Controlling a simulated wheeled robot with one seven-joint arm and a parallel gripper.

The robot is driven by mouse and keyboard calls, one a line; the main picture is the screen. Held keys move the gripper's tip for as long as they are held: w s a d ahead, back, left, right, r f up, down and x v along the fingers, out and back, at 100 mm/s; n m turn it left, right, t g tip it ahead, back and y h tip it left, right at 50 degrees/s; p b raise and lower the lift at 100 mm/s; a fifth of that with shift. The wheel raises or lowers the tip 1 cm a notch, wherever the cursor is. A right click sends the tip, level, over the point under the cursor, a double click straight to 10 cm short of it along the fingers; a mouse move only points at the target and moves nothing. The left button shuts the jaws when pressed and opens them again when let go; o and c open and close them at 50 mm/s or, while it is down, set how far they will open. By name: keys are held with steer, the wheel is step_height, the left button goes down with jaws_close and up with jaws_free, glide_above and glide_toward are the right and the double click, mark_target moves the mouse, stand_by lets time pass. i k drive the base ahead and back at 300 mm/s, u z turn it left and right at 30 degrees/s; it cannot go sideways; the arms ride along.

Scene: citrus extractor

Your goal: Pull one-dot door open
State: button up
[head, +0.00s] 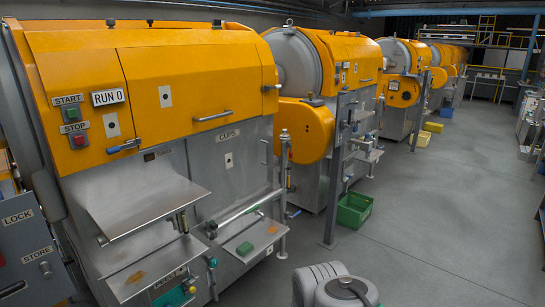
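The near machine has a yellow upper front panel (190,70) with a horizontal bar handle (212,117) at its lower edge, and it looks closed. A small white plate with a dark mark (165,96) sits on this panel. Another marked white plate (111,125) is on the yellow strip to the left, and a third marked plate (229,160) is on the grey front below CUPS. The marks are too small to count dots surely. My gripper is not in view; a grey rounded part of mine shows at the bottom centre.
A metal tray (150,200) and a rail (250,210) jut out from the near machine. A post (333,170) and a green crate (354,209) stand beyond. The grey floor to the right is clear.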

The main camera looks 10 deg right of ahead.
mark_target(229, 161)
steer(key=z, duration=0.8)
steer(key=i, duration=1.4)
steer(key=u, duration=0.3)
steer(key=i, duration=0.7)
steer(key=u, duration=1.2)
steer(key=i, duration=0.45)
steer(key=u, duration=0.45)
